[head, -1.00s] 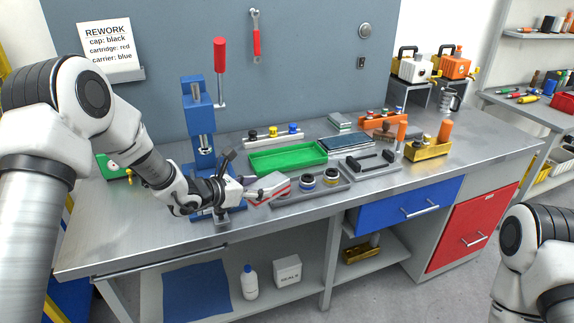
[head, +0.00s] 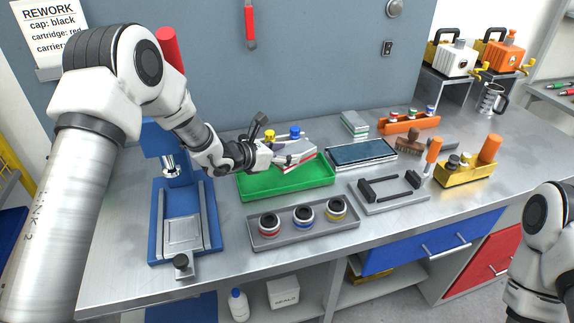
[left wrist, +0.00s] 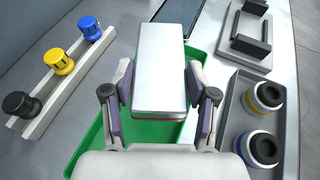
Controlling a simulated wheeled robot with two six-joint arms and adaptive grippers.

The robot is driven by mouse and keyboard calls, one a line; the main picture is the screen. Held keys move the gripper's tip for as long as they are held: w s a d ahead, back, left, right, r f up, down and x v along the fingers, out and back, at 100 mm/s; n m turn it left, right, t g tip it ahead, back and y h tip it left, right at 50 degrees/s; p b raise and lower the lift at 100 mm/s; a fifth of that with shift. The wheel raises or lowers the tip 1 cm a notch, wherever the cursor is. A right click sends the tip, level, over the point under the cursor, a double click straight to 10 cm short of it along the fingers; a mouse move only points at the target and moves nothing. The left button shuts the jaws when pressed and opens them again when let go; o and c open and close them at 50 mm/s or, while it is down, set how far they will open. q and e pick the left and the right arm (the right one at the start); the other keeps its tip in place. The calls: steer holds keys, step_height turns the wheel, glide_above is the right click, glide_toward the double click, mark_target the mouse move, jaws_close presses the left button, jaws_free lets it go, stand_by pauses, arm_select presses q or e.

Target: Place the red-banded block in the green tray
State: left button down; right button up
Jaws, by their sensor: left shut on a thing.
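My left gripper (head: 283,156) is shut on the red-banded block (head: 297,156), a pale block with a red stripe along its lower side. In the left wrist view the block (left wrist: 161,68) sits between the two fingers. It is held above the green tray (head: 288,190), over its back part. The tray also shows below the block in the left wrist view (left wrist: 92,150). I cannot see anything lying in the visible part of the tray. The right gripper is out of view; only part of my right arm shows at the right edge.
A grey tray with three banded cylinders (head: 304,214) lies in front of the green tray. A blue press (head: 184,220) stands to the left. A rack with coloured caps (left wrist: 62,63) is behind. A dark panel (head: 361,152) and a black-handled fixture (head: 389,188) lie to the right.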

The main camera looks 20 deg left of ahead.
mark_target(278, 169)
arm_select(q)
steer(key=f, duration=0.6)
steer(key=shift+w+p, duration=0.4)
steer(key=shift+s+r, duration=0.15)
steer(key=shift+s, duration=0.05)
steer(key=shift+c, duration=1.6)
jaws_free()
steer(key=shift+w+f, duration=0.1)
steer(key=shift+f, duration=0.15)
steer(key=shift+r, duration=0.1)
steer(key=shift+r, duration=0.2)
steer(key=b+v, duration=0.1)
steer(key=v, duration=1.1)
steer(key=shift+b, duration=0.35)
